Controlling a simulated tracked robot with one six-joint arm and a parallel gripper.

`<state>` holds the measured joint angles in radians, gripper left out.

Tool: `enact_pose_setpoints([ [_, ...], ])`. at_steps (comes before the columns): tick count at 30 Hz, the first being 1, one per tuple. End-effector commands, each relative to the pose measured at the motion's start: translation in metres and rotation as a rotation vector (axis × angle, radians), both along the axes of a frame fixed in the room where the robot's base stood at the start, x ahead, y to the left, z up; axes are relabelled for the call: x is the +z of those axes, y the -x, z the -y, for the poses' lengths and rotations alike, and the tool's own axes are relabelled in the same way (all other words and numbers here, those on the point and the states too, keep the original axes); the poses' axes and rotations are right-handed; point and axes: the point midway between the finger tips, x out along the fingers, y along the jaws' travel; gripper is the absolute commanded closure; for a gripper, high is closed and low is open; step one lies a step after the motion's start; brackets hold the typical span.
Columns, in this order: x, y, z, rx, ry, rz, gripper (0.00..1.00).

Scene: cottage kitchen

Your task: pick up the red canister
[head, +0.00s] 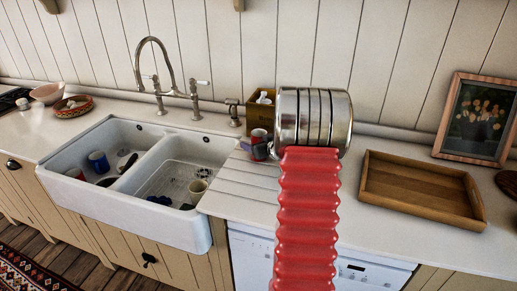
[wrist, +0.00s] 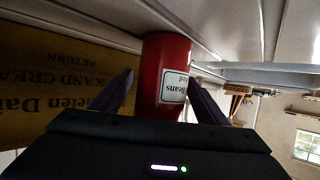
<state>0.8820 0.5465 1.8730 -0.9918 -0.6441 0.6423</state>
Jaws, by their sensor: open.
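The red canister (wrist: 152,60) has a white label reading "Beans" and stands on the counter, showing inverted in the wrist view. My gripper (wrist: 160,78) is open, with one dark finger on each side of the canister's near part. The fingers look close to its sides; I cannot tell whether they touch. In the head view the red canister (head: 257,135) shows small in front of the wooden crate, partly hidden by my gripper. My arm hides most of the gripper there.
A wooden crate (wrist: 60,75) with printed lettering stands close beside the canister. A double sink (head: 110,203) with cups in it lies to the left, with a tap (head: 160,98) behind. A wooden tray (head: 420,195) and framed picture (head: 478,115) are to the right.

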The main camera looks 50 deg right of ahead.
Motion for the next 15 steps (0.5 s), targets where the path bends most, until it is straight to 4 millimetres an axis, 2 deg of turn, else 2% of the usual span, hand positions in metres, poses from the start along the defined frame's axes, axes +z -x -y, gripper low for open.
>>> enact_pose_setpoints([
  [4,-0.0040,-0.0092,0.0021,0.001,0.000,0.000,0.32],
  [15,-0.0040,-0.0096,0.0023,0.001,0.001,0.000,0.32],
])
